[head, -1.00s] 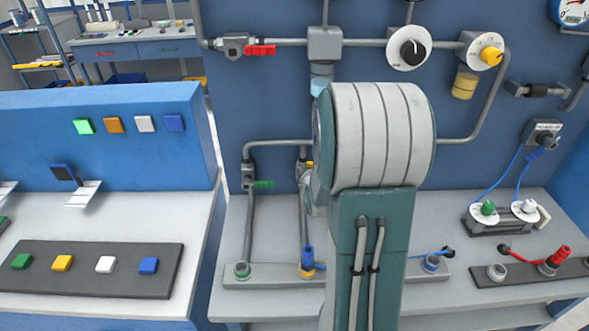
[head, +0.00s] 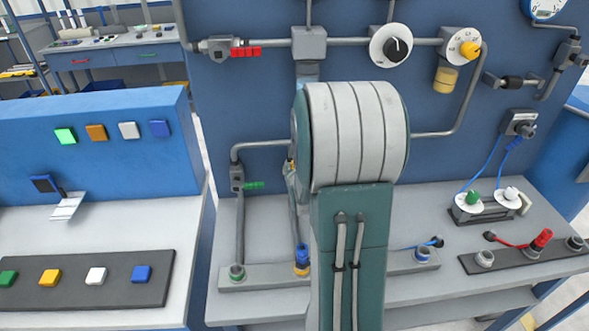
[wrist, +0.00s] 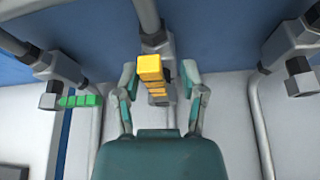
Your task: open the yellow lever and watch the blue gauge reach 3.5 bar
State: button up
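The yellow lever (wrist: 150,68) points toward me from a grey valve on a vertical pipe in the wrist view. My gripper (wrist: 160,72) is open, with one finger on each side of the lever. Gaps show between the lever and both fingers, so it does not look gripped. In the head view my arm hides most of the lever and gripper; only a small yellow bit (head: 292,166) shows at the arm's left edge. The blue-rimmed gauge (head: 545,6) is at the top right, cut off by the picture edge; its reading is not legible.
A green lever (wrist: 80,101) is on the valve to the left, and another valve (wrist: 298,78) is at right. A red lever (head: 246,52) is on the upper pipe. Plugs and blue cables (head: 485,165) are on the right bench. A button panel (head: 95,160) stands at left.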

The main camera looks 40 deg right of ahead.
jog(key=shift+r, duration=0.1)
jog(key=v, duration=0.7)
jog(key=shift+a, duration=0.15)
jog(key=shift+s, duration=0.15)
dwell(0.4)
jog(key=s+a+r+m+g+y, duration=0.1)
jog(key=a+r+m+y, duration=0.15)
jog(key=a+m, duration=0.5)
jog(key=s+a+r+m+g+y, duration=0.1)
jog(key=a+r+m+y, duration=0.1)
jog(key=a+r+m, duration=0.4)
jog(key=s+a+r+m+g+y, duration=0.1)
jog(key=s+a+m+g+y, duration=0.1)
jog(key=s+a+m, duration=1)
jog(key=shift+s+a+r+m+g+y, duration=0.35)
jog(key=shift+a+m+g, duration=0.45)
jog(key=shift+m, duration=0.45)
